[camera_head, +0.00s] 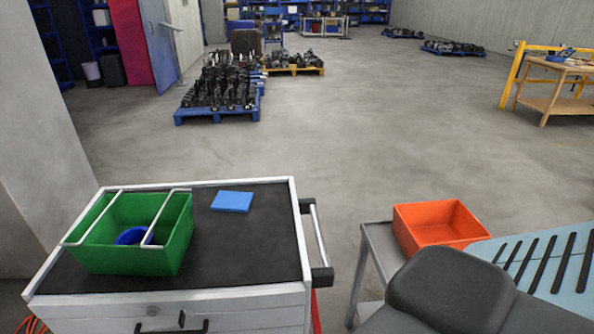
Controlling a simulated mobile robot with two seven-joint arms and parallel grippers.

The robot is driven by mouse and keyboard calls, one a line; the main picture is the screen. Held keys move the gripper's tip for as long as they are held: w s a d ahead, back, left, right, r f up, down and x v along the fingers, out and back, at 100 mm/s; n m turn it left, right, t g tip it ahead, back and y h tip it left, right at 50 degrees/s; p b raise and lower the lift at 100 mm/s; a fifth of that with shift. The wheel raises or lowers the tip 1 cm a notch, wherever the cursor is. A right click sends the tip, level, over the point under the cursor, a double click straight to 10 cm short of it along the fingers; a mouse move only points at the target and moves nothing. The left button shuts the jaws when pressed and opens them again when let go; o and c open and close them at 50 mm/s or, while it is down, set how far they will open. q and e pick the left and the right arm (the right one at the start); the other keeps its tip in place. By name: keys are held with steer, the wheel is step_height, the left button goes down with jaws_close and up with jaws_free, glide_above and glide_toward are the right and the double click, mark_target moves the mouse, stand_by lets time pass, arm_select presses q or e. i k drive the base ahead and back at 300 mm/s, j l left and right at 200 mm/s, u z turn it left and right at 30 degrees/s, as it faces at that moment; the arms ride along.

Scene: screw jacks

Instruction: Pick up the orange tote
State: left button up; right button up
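The orange tote (441,234) is an open rectangular box at the lower right of the head view. It sits upright on a small grey metal table (377,241), and the visible part of its inside looks empty. Its lower right part is hidden behind a light blue slotted panel and a dark rounded shape in front. Neither my left nor my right gripper shows in this view, so nothing is seen touching the tote.
A grey cabinet (262,262) with a dark top stands at the lower left, bearing a green tote (150,259) with a blue ring-like item inside and a flat blue block (232,202). The dark rounded shape (450,285) is at the lower right. Open floor (350,130) lies beyond.

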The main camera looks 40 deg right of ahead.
mark_target(417, 225)
steer(key=z, duration=3.55)
steer(key=k+j+z, duration=0.1)
steer(key=z, duration=0.35)
steer(key=k+j, duration=0.4)
steer(key=k, duration=0.15)
steer(key=j, duration=0.1)
steer(key=i, duration=0.05)
